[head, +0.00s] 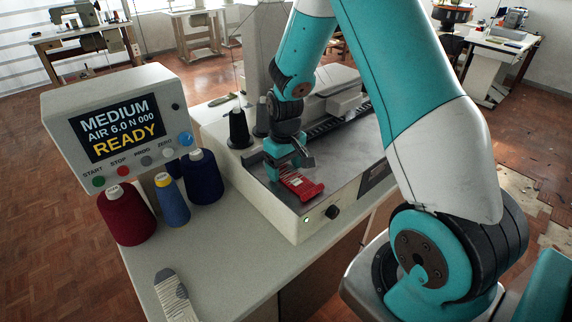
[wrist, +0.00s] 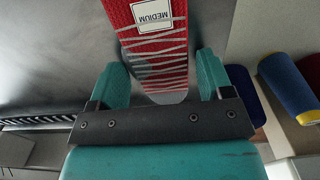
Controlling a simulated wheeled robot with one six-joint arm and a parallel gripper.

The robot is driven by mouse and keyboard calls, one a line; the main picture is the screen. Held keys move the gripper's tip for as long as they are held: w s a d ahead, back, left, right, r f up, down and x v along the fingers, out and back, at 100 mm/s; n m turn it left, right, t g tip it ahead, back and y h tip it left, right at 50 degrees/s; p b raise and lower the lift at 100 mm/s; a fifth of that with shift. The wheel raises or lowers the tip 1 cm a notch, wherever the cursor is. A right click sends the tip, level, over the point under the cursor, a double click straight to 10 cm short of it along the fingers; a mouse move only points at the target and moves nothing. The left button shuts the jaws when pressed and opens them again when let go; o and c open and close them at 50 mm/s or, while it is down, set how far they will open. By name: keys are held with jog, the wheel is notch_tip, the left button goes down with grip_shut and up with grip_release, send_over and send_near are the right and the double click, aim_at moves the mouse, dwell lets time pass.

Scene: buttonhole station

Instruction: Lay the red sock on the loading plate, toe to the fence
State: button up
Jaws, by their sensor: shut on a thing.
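The red sock (head: 304,187) is at the front of the machine's grey metal top (head: 338,168), which I take for the loading plate. My gripper (head: 284,165) is above the sock's back end, pointing down. In the wrist view the red sock (wrist: 158,42) has pale stripes, a white MEDIUM label and a grey end. That end lies between the two teal fingers of my gripper (wrist: 162,80), which is shut on it. The sock is flat and straight. I cannot tell whether it touches the metal. I cannot make out the fence for certain.
A control box (head: 118,125) reads MEDIUM, READY. Dark red (head: 126,215), blue (head: 172,200) and navy (head: 203,178) thread cones stand by the machine's left side. A grey-and-white sock (head: 173,295) lies at the table's front. A black cone (head: 239,130) stands behind my gripper.

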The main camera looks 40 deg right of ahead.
aim_at(285, 171)
jog(key=shift+f, duration=0.1)
jog(key=o, duration=0.9)
notch_tip(285, 171, up, 12)
jog(key=b, duration=0.1)
jog(key=s+a+r+n+y, duration=0.1)
jog(key=s+a+r+n, duration=0.2)
jog(key=a, duration=0.4)
jog(key=s+a+r+y, duration=0.1)
jog(key=s+a+r, duration=0.2)
jog(key=s+a, duration=0.35)
jog(key=s+a+r+n+y, duration=0.1)
jog(key=s+a, duration=0.3)
jog(key=s, duration=0.2)
jog(key=s+a+r+n+y, duration=0.1)
jog(key=s+a+n, duration=0.1)
jog(key=s+a, duration=0.2)
jog(key=s, duration=0.2)
jog(key=shift+s+a+r+n, duration=0.25)
jog(key=shift+s+a+n, duration=0.05)
jog(key=shift+s, duration=0.05)
